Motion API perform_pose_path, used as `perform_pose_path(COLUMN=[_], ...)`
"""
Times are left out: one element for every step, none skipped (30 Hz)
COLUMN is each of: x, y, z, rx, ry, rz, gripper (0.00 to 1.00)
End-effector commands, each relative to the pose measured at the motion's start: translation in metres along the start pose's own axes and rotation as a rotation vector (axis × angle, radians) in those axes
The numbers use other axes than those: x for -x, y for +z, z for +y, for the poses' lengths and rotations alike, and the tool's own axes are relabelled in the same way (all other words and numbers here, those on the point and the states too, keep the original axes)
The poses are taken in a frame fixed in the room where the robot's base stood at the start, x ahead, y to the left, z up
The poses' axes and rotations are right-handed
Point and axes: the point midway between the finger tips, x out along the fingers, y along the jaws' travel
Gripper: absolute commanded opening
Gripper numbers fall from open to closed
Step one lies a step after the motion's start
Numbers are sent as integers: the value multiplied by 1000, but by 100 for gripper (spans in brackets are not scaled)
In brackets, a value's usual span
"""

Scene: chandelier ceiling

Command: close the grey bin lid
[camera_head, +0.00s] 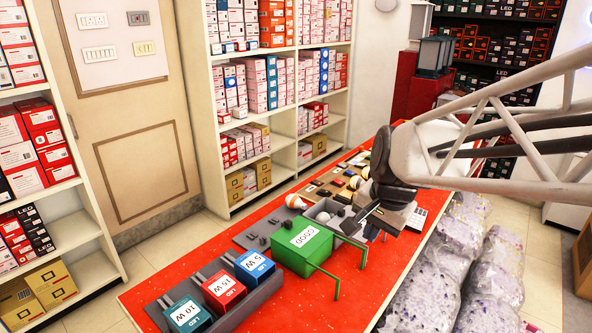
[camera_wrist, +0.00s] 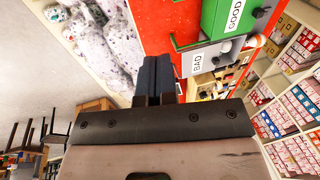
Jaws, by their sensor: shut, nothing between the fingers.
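The grey bin (camera_head: 352,230) stands on the red-topped table beside the green bin (camera_head: 303,246). It looks open, with round white things inside. In the wrist view the grey bin (camera_wrist: 203,58) carries a white label reading BAD, below the green bin (camera_wrist: 225,17). I cannot clearly make out its lid. My gripper (camera_head: 362,222) hangs above the table at the right side of the grey bin, overlapping it in view. Its dark fingers (camera_wrist: 153,72) are together with nothing between them. I cannot tell whether they touch the bin.
Green bars (camera_head: 325,278) stick out from the green bin towards the front. Blue, red and teal boxes (camera_head: 222,289) stand at the table's left. Dark boards and small items lie behind the bins. Clear bags (camera_head: 425,295) lie below the table's front edge. Shelves (camera_head: 265,100) stand behind.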

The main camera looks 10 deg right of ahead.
Motion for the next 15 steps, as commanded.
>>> perform_pose_path(x=[-4, -6, -9, -12, -14, -17, -20, -22, -26, -29, -32, -37, -40, -43, -48], y=[-12, -18, -27, -33, -39, -48, -55, -62, -70, -77, -84, -93, -100, -107, -116], z=[-6, -10, -14, -18, -21, -25, -28, -32, -36, -38, -42, -45, -47, -50, -53], rx=[-60, -100, -152, -191, -231, -284, -323, -363, -416, -455, -494, -549, -589, -628, -682], ry=[-4, -7, -12, -14, -17, -22, -24, -27, -32, -33, -36, -39, -41, -43, -45], rz=[-7, -11, -16, -20, -25, -30, -34, -38, -43, -48, -51, -58, -62, -66, -73], gripper=[0, 0, 0, 0, 0, 0, 0, 0, 0, 0, 0, 0, 0, 0, 0])
